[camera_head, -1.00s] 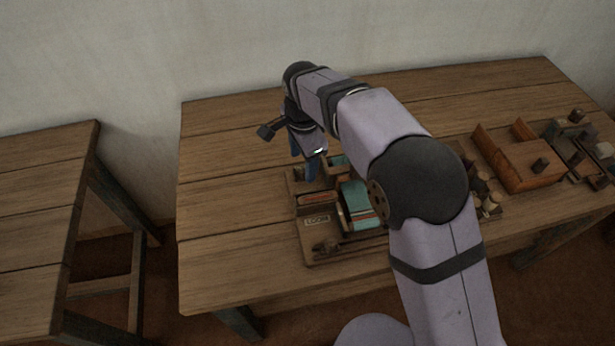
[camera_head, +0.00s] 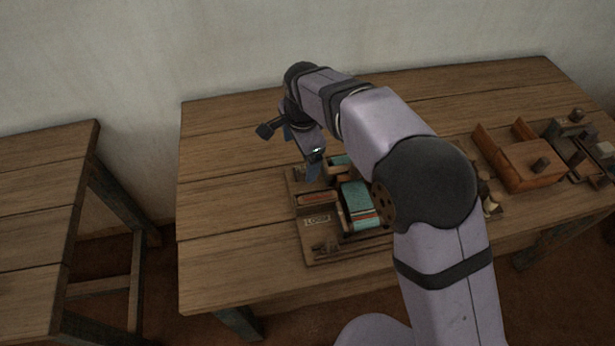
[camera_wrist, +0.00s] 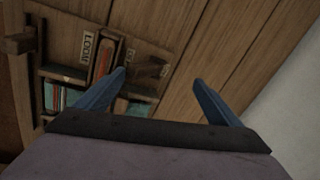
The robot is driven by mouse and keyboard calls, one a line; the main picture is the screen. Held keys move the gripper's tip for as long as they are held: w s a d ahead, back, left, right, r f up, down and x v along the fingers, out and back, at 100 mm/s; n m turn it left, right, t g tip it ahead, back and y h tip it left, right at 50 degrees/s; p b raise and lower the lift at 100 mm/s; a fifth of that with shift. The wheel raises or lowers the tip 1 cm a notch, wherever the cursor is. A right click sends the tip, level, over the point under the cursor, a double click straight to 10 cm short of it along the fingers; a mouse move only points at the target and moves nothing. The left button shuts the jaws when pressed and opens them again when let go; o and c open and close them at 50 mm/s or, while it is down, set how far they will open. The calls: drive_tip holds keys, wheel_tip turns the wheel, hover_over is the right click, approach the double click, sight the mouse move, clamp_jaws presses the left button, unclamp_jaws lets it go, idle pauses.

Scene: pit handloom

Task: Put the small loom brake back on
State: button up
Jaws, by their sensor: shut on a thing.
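The small wooden loom (camera_head: 312,242) with its "LOOM" label and teal cloth lies on the table. My gripper (camera_head: 313,172) is over its back left part, fingers pointing down. In the wrist view my gripper (camera_wrist: 158,78) shows two blue fingers held apart. A small brown wooden piece (camera_wrist: 148,68), apparently the loom brake, shows between them near the left finger. Its grip contact is not clear, and whether it touches the loom base cannot be told. The loom's label and orange slot also show in the wrist view (camera_wrist: 87,47). My arm covers the loom's right side in the head view.
An orange-brown wooden box (camera_head: 530,165) and several small wooden parts (camera_head: 575,150) are on the right of the table (camera_head: 230,200). The table's left side is bare. A second table (camera_head: 35,210) stands at the left across a gap. A wall is behind.

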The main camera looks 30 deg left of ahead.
drive_tip(key=shift+w+d+f, duration=0.15)
drive_tip(key=shift+w+f, duration=0.1)
drive_tip(key=shift+f, duration=0.35)
drive_tip(key=shift+w+d+f, duration=0.15)
drive_tip(key=shift+w+f, duration=0.05)
drive_tip(key=shift+f, duration=0.35)
drive_tip(key=r+p, duration=0.3)
drive_tip(key=shift+w+a, duration=0.3)
drive_tip(key=shift+a, duration=0.1)
drive_tip(key=shift+c, duration=0.5)
drive_tip(key=shift+w+r+p, duration=0.2)
drive_tip(key=shift+r+p, duration=0.4)
drive_tip(key=shift+p, duration=0.05)
drive_tip(key=c, duration=0.8)
drive_tip(key=shift+a+r+p, duration=0.25)
drive_tip(key=shift+r+p, duration=0.55)
drive_tip(key=shift+r, duration=0.15)
